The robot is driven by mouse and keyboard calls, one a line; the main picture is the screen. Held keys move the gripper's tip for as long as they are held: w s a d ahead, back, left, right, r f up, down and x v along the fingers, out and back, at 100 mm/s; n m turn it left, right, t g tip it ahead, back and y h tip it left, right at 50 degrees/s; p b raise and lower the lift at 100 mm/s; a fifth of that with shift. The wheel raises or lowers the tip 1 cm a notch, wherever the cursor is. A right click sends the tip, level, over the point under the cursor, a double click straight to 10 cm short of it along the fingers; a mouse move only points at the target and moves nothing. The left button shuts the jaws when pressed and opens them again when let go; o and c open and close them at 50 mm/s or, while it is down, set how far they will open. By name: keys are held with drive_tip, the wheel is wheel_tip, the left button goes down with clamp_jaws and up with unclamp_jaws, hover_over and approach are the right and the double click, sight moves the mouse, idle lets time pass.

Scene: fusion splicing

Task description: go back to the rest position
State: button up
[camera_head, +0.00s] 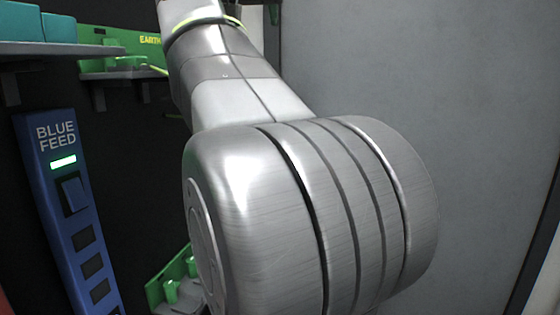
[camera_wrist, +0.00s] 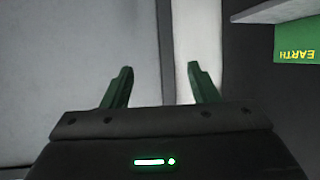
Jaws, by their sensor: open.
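My gripper (camera_wrist: 160,88) shows in the wrist view with its two green fingers apart and nothing between them. Behind the fingers are a grey panel and a pale vertical strip. In the head view my grey metal arm fills the middle, and my gripper is hidden from sight there.
A blue panel (camera_head: 84,230) marked BLUE FEED has a lit green light and stands at left. A green unit (camera_head: 125,42) marked EARTH is behind my arm and shows upper right in the wrist view (camera_wrist: 297,42). Teal boxes (camera_head: 40,25) sit on a shelf. A grey panel (camera_head: 480,120) fills the right.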

drive_tip(key=n+g+y+b, duration=0.3)
drive_tip(key=n+g+y, duration=0.2)
drive_tip(key=n+y, duration=0.95)
approach(117, 45)
drive_tip(key=w+a+p, duration=0.1)
drive_tip(key=a, duration=0.1)
drive_tip(key=w+a+f+y+p, duration=0.1)
drive_tip(key=w+a+p, duration=0.1)
drive_tip(key=a, duration=0.1)
drive_tip(key=w+a+m+y+p, duration=0.1)
drive_tip(key=a, duration=0.1)
drive_tip(key=shift+w+a+f+y, duration=0.15)
drive_tip(key=shift+a+f+y, duration=0.1)
drive_tip(key=shift+a+f, duration=0.05)
drive_tip(key=shift+w+a+f+g, duration=0.2)
drive_tip(key=shift+w+a+g, duration=0.1)
drive_tip(key=shift+w, duration=0.05)
drive_tip(key=shift+d+n+g+y, duration=0.1)
drive_tip(key=shift+n+g+y, duration=0.3)
drive_tip(key=shift+n+g, duration=0.2)
drive_tip(key=shift+r, duration=0.1)
